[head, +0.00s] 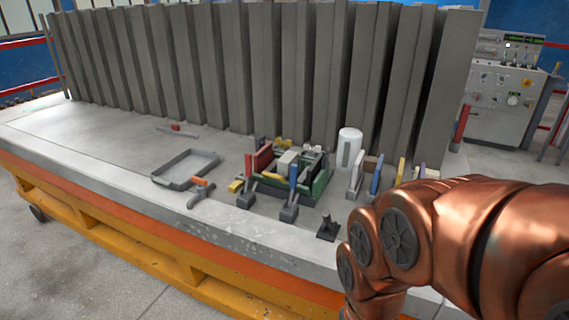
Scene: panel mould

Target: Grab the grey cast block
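A small mould assembly (318,183) with green, red and blue panels stands on the bench near the middle of the head view. A pale grey block (288,160) shows among its panels; its lower part is hidden by them. It may be the grey cast block, but it is too small to be sure. Small dark grey blocks (289,214) sit at the front of the assembly. My copper-coloured arm fills the lower right. My gripper is not in view, so whether it is open or holds anything does not show.
The bench (75,145) has clear room at left. A grey tray (184,182), an orange-handled tool (200,190) and a black piece (328,230) lie near the assembly. A white cylinder (349,147) and coloured panels (376,178) stand right. Tall grey slabs (255,65) line the back.

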